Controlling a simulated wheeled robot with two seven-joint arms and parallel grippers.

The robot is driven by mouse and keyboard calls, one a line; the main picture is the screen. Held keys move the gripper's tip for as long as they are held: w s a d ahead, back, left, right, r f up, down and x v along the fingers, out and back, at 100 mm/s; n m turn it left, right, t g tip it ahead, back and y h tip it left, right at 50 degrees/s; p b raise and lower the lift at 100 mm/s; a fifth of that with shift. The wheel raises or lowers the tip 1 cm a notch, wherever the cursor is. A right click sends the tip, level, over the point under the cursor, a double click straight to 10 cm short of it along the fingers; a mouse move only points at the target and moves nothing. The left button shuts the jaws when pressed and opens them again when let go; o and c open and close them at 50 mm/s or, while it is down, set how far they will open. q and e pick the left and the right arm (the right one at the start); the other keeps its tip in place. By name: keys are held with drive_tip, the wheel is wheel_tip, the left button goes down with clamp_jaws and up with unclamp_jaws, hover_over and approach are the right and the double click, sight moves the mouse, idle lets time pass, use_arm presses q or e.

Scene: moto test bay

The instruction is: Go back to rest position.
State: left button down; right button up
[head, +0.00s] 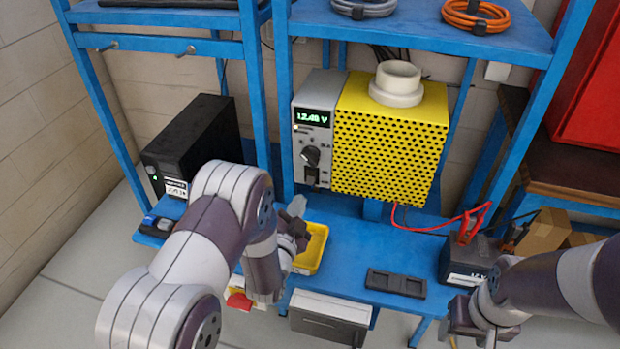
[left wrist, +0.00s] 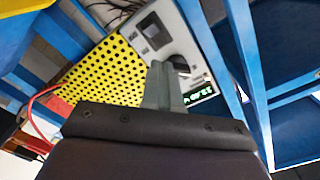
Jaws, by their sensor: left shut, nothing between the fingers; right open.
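My left gripper (head: 297,207) is raised in front of the blue bench, below and in front of the power supply. Its fingers are shut and empty; in the left wrist view the closed fingers (left wrist: 163,85) point toward the supply's panel, with nothing between them. My right gripper (head: 455,325) is low at the right, by the bench's front edge near the black battery (head: 468,262). It is open, but its fingertips are small and partly hidden.
The blue bench (head: 345,238) holds a yellow tray (head: 313,250), partly hidden by my left arm, and a dark two-slot holder (head: 396,283). Blue posts flank the unit; a red cable (head: 420,228) runs right.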

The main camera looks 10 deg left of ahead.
idle(0.3)
use_arm(q)
drive_tip(key=s+r+n+g+p, duration=0.2)
drive_tip(key=s+n+g, duration=0.2)
drive_tip(key=s+g, duration=0.4)
drive_tip(key=s+a+r+n+g+p, duration=0.1)
drive_tip(key=s+r+n+g, duration=0.2)
drive_tip(key=s, duration=1.1)
drive_tip(key=n+g, duration=0.2)
drive_tip(key=g, duration=0.3)
drive_tip(key=shift+s+a+g+y+p, duration=0.15)
drive_tip(key=shift+s+g+y+p, duration=0.15)
drive_tip(key=shift+s+p, duration=0.1)
